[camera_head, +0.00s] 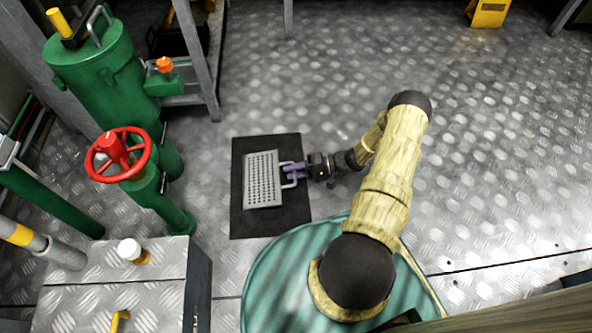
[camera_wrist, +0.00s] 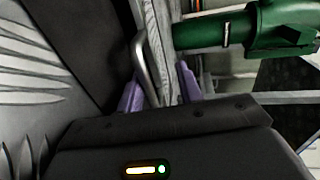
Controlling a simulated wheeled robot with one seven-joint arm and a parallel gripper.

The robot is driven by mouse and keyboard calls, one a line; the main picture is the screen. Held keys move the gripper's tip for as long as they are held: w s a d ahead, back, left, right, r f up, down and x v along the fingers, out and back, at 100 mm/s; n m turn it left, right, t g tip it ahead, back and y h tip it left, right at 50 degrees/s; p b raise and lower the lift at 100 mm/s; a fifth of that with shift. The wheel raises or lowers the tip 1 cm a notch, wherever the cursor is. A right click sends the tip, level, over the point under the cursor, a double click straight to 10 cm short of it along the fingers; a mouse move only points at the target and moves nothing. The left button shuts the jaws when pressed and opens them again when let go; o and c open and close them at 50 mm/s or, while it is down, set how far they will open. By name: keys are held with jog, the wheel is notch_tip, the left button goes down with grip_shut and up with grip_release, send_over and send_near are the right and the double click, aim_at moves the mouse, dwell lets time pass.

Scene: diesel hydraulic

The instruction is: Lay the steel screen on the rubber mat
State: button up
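The steel screen (camera_head: 262,180) is a grey perforated plate with a bar handle on its right side. In the head view it lies over the black rubber mat (camera_head: 244,221), inside the mat's outline. I cannot tell for certain whether it rests flat or hangs slightly above. My gripper (camera_head: 294,172) is at the screen's handle, over the mat's right edge. In the wrist view its purple fingers (camera_wrist: 160,92) stand apart on either side of the handle bar (camera_wrist: 146,62), with a gap visible beside the bar. The screen shows edge-on there (camera_wrist: 164,30), beside the dark mat (camera_wrist: 85,35).
Green pipework with a red handwheel (camera_head: 118,155) stands left of the mat. A metal cabinet (camera_head: 110,295) is at lower left. A metal frame (camera_head: 205,70) stands behind. A yellow floor sign (camera_head: 488,12) is at the far right. The plate floor right of the mat is open.

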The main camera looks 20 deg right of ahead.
jog(key=shift+s+d+r+p, duration=0.1)
jog(key=shift+d+r+p, duration=0.1)
jog(key=shift+d+p, duration=0.15)
jog(key=p+v, duration=0.6)
jog(key=v, duration=1)
jog(key=shift+s+d+p, duration=0.15)
jog(key=shift+d+p, duration=0.1)
jog(key=shift+p, duration=0.1)
